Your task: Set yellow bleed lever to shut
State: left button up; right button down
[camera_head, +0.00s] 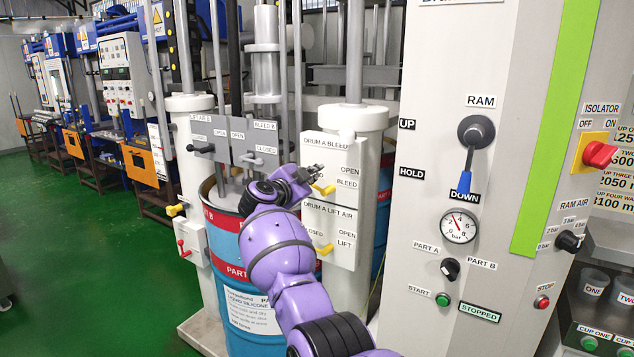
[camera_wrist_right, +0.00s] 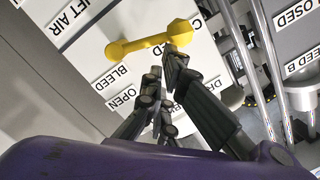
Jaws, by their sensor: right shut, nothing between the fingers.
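The yellow bleed lever (camera_head: 323,189) is on the white DRUM A BLEED panel (camera_head: 345,155), close to the BLEED label. It shows larger in the right wrist view (camera_wrist_right: 140,46), with a round knob at each end and one end near the BLEED label (camera_wrist_right: 112,77). My right gripper (camera_head: 308,174) is at the left of this lever in the head view. In the right wrist view its fingertips (camera_wrist_right: 164,62) are shut and empty, just below the lever; whether they touch it I cannot tell. My left gripper is not in view.
A second yellow lever (camera_head: 324,249) sits lower, on the DRUM A LIFT AIR panel. Grey drum B panels (camera_head: 255,140) with small levers are to the left. The control cabinet (camera_head: 420,240) stands close on the right. Green floor (camera_head: 80,260) is clear at the left.

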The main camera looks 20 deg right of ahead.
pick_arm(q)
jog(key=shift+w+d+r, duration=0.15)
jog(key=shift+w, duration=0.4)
pick_arm(e)
jog(key=shift+w+a+f, duration=0.25)
jog(key=shift+w+f, duration=0.15)
jog(key=shift+w, duration=0.2)
